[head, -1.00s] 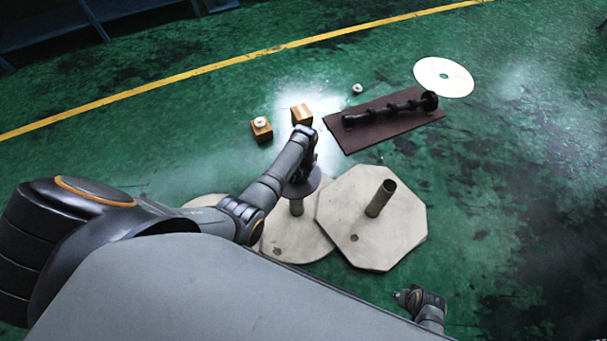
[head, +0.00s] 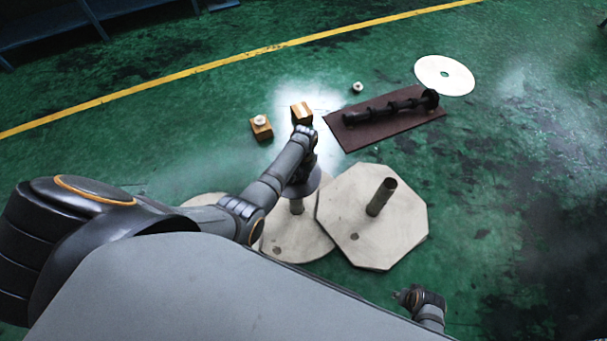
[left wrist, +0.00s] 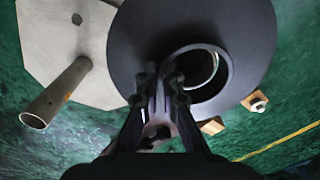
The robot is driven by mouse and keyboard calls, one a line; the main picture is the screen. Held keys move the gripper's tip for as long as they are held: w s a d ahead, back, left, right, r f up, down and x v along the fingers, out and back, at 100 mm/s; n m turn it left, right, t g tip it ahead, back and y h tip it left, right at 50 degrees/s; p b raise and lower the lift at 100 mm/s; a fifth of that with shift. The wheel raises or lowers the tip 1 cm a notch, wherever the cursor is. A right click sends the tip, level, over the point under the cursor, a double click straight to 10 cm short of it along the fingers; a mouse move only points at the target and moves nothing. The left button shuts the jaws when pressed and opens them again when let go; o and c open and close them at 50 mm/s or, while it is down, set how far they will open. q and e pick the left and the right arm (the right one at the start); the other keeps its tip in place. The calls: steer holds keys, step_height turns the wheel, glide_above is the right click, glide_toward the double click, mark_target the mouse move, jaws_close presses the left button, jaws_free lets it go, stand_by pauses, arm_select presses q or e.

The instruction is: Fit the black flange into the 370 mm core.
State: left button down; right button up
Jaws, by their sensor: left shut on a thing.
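The black flange (head: 313,184) is a dark disc with a raised collar. It fills much of the left wrist view (left wrist: 242,30). My left gripper (head: 304,168) is shut on the collar's wall, its fingers reaching the near side of the ring (left wrist: 163,82). In the head view the flange is above a short upright tube (head: 297,207) on a round pale plate. Through the collar's hole a bright curved edge shows; I cannot tell whether it is the tube's. A longer tube (head: 381,197) stands on an octagonal plate. No length marks are readable. My right gripper (head: 405,296) is low, apart from these things.
The octagonal plate (head: 345,220) adjoins the round plate (head: 283,243). Two small wooden blocks (head: 261,128) (head: 301,113) are behind my left gripper. A brown mat (head: 384,137) bears a dark shaft (head: 391,107). A white disc (head: 444,75) lies farther off. Green floor is clear at right.

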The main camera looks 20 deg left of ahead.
arm_select(q)
steer(key=shift+f, duration=0.3)
steer(key=c, duration=1.4)
jaws_free()
steer(key=shift+c, duration=0.2)
step_height(320, 180, up, 12)
